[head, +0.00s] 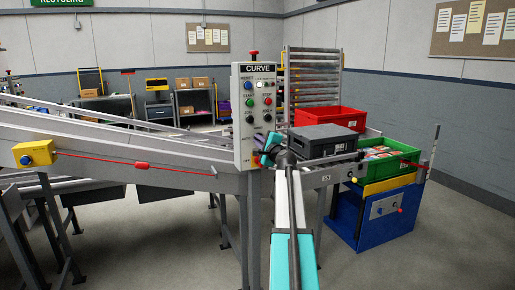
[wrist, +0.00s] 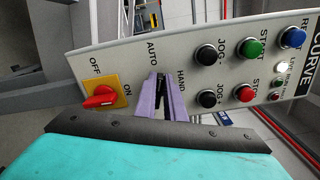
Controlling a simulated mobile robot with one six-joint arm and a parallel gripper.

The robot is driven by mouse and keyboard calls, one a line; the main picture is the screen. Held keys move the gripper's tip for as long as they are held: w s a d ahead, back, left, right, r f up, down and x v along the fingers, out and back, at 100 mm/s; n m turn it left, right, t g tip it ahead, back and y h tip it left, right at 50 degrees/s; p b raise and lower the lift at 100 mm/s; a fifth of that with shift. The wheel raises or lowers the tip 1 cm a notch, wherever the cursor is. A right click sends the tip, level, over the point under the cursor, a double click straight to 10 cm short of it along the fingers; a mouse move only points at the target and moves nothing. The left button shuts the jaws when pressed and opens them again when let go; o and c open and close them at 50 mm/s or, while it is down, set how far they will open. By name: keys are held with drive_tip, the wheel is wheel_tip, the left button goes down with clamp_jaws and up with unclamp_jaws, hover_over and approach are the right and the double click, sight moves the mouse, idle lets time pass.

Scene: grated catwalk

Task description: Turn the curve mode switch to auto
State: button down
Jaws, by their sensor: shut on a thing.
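The CURVE control panel (head: 243,130) stands upright in the middle of the head view. It fills the upper part of the wrist view (wrist: 204,60), turned on its side. My gripper (wrist: 162,82) has its purple fingers at the panel between the AUTO and HAND labels, shut on the mode switch. The fingers hide nearly all of the switch, so I cannot tell which way it points. In the head view my gripper (head: 267,150) is at the lower right of the panel.
A red OFF/ON rotary switch (wrist: 99,97) on a yellow plate sits close beside the fingers. Black JOG buttons (wrist: 206,55) are on the other side. A dark grey crate (head: 322,139), red bin (head: 330,118) and green bin (head: 378,172) stand right of my arm.

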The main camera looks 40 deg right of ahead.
drive_tip(key=n+b, duration=0.2)
drive_tip(key=b, duration=0.1)
drive_tip(key=shift+w+a+f+n, duration=0.15)
drive_tip(key=shift+f+n, duration=0.15)
drive_tip(key=shift+n+b, duration=0.5)
drive_tip(key=shift+b, duration=0.15)
drive_tip(key=shift+r, duration=0.1)
drive_tip(key=c, duration=1.8)
unclamp_jaws()
drive_tip(key=shift+c, duration=0.2)
drive_tip(key=shift+f, duration=0.2)
